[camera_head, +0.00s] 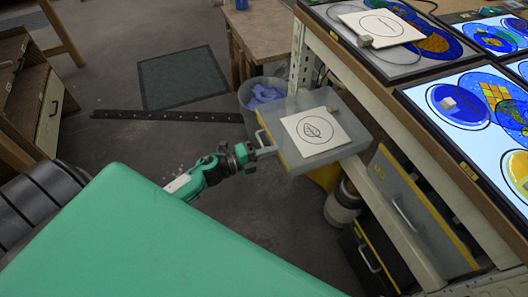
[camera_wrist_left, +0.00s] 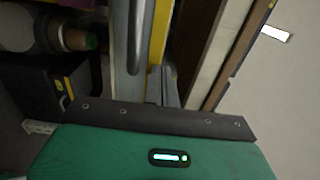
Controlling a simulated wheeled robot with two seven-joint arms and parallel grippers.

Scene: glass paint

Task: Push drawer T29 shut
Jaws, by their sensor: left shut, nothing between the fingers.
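A grey drawer (camera_head: 333,98) with a yellow-edged front stands pulled out from under the bench in the head view. Its label cannot be read, so I cannot confirm it is T29. A bar handle (camera_head: 263,139) is on its front. A white square tile (camera_head: 316,131) with a leaf drawing lies on top of it. My left gripper (camera_head: 266,152) is shut and empty at the drawer front, close to the handle; contact is unclear. In the left wrist view, the fingers (camera_wrist_left: 161,86) point at the yellow edge (camera_wrist_left: 160,30), beside the grey handle (camera_wrist_left: 136,50). My right gripper is out of view.
Below are another grey drawer front (camera_head: 421,212) with a handle and a dark case (camera_head: 370,262). A bucket (camera_head: 260,94) with blue contents stands behind the open drawer. The bench top carries lit glass panels (camera_head: 480,115). Open floor lies left of the drawer.

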